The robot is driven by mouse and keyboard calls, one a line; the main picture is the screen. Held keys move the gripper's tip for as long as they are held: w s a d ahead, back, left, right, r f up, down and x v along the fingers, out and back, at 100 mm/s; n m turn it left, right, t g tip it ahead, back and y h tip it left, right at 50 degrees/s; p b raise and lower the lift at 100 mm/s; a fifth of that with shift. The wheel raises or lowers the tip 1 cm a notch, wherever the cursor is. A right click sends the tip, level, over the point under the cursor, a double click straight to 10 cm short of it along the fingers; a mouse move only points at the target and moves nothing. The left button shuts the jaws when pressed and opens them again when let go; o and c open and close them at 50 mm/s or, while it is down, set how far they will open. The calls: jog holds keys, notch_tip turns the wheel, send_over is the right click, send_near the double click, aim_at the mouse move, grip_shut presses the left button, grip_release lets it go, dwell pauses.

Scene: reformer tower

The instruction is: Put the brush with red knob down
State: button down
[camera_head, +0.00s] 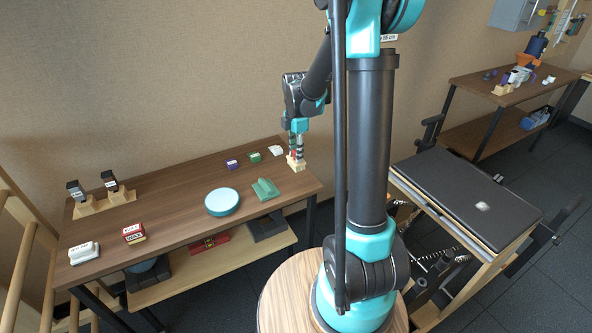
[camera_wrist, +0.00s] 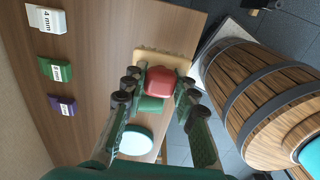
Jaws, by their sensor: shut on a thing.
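The brush with red knob shows in the wrist view as a rounded red knob (camera_wrist: 158,82) with a pale wooden part (camera_wrist: 165,57) behind it. In the head view its pale wooden part (camera_head: 297,164) is at the right end of the long wooden table (camera_head: 165,207). My gripper (camera_head: 297,150) points down over it. In the wrist view my gripper's fingers (camera_wrist: 157,90) lie on both sides of the red knob and are shut on it. The brush looks upright, at or just above the tabletop; I cannot tell whether it touches. The fingers hide part of it.
Purple (camera_head: 232,164), green (camera_head: 255,157) and white (camera_head: 276,150) labelled blocks stand to its left. A green ridged block (camera_head: 265,189) and a teal disc (camera_head: 222,202) lie nearer. A wooden barrel (camera_wrist: 262,80) is beside the table in the wrist view. The table's middle is clear.

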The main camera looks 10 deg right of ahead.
jog(key=shift+f, duration=3.8)
jog(key=shift+f, duration=0.1)
jog(key=c, duration=1.2)
grip_release()
notch_tip(320, 180, up, 12)
jog(key=shift+r, duration=0.1)
jog(key=s+d+f+m+t, duration=0.2)
jog(key=s+m, duration=0.8)
jog(key=s, duration=0.1)
jog(key=s+d+f+m+t, duration=0.2)
jog(key=s+f+m, duration=0.1)
jog(key=s+m, duration=0.8)
jog(key=shift+f+m, duration=0.2)
jog(key=shift+m, duration=0.1)
